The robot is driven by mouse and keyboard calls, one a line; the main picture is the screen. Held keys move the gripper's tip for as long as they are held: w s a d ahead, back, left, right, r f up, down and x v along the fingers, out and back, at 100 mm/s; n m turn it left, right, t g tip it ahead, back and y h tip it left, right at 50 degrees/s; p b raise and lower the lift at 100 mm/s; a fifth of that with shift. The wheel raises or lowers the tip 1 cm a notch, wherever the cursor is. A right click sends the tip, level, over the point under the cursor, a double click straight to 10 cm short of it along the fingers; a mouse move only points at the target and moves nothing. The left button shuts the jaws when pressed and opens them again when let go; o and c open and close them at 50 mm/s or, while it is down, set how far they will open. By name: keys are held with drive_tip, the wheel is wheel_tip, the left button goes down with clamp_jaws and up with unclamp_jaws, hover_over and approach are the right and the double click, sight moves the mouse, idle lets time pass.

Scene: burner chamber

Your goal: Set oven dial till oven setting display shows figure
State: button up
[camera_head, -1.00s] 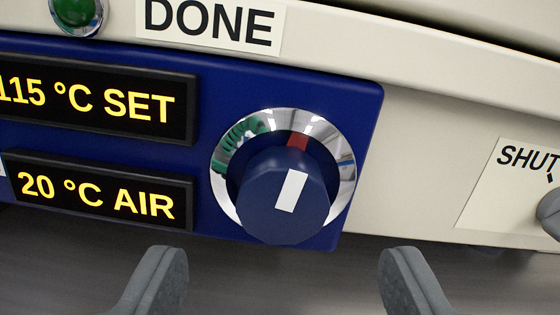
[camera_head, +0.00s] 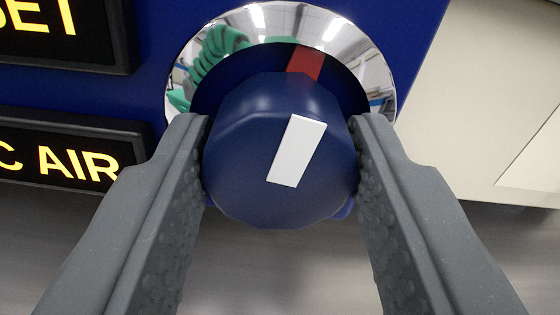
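The oven dial (camera_head: 255,140) is a dark blue faceted knob with a white pointer mark, set in a shiny chrome ring (camera_head: 185,85). The mark leans slightly right of upright, roughly toward a red mark (camera_head: 305,63) on the ring. My gripper (camera_head: 280,135) has one finger on each side of the knob, and both fingers appear to touch it. The oven setting display (camera_head: 60,40) is at the upper left. Only the end of the word SET shows on it; its figure is outside the view.
A second display (camera_head: 70,160) ending in "C AIR" sits below the first, left of my left finger. Both are on a blue panel (camera_head: 160,30). A cream housing (camera_head: 470,100) with part of a white label is at the right.

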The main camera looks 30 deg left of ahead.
drive_tip(key=shift+n+b, duration=0.65)
drive_tip(key=shift+n, duration=0.95)
drive_tip(key=o, duration=1)
drive_tip(key=shift+s, duration=0.1)
drive_tip(key=p+v, duration=0.1)
drive_tip(key=v, duration=1.2)
drive_tip(key=shift+s+d+p, duration=0.2)
drive_tip(key=shift+p, duration=0.15)
drive_tip(key=shift+f, duration=0.1)
